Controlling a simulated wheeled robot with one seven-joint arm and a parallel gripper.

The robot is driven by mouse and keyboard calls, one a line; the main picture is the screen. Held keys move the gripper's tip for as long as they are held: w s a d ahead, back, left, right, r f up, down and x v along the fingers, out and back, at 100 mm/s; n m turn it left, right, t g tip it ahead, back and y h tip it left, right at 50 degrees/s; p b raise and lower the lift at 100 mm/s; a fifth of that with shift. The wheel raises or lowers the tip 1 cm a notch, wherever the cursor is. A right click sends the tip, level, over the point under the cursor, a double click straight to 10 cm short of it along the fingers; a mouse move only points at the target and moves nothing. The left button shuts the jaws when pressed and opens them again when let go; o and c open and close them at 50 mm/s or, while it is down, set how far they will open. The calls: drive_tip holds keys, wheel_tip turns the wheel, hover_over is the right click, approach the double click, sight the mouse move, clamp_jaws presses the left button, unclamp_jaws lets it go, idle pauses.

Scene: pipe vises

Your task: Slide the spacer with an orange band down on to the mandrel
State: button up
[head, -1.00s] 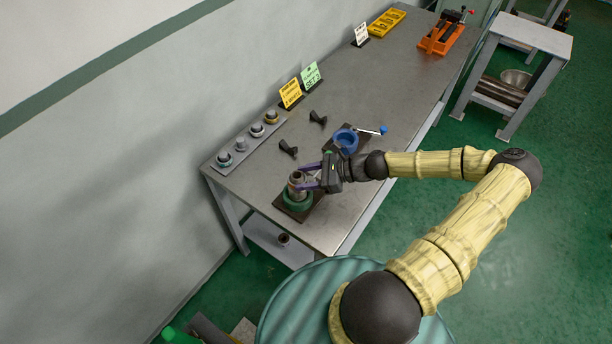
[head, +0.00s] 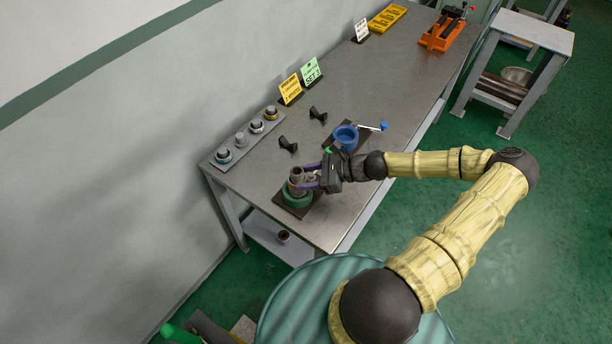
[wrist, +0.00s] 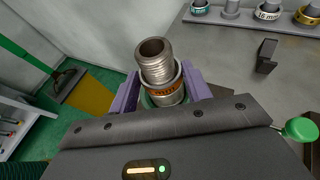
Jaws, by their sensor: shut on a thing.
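The mandrel (wrist: 155,62) is an upright metal pipe with a threaded top, seen in the wrist view. The spacer with an orange band (wrist: 165,91) is a short pale ring around the mandrel, below its threaded end. My gripper (wrist: 160,92) is shut on the spacer, with a purple finger on each side. A green round vise (head: 298,199) stands under the mandrel on a dark plate. In the head view my gripper (head: 307,180) is at the mandrel, and the spacer is too small to make out clearly. The spacer's lower edge is mostly hidden behind my gripper.
A grey rack (head: 246,138) with several banded rings on posts stands along the wall side. A blue vise (head: 346,137) with a handle is just behind my gripper. Two black blocks (head: 288,145) (head: 318,114) lie on the bench. The bench beyond is mostly clear.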

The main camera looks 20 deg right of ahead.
drive_tip(key=shift+f, duration=0.2)
drive_tip(key=o, duration=1)
drive_tip(key=shift+o, duration=0.2)
drive_tip(key=shift+d, duration=0.1)
drive_tip(key=b+v, duration=0.3)
drive_tip(key=v, duration=1.4)
drive_tip(key=shift+s, duration=0.15)
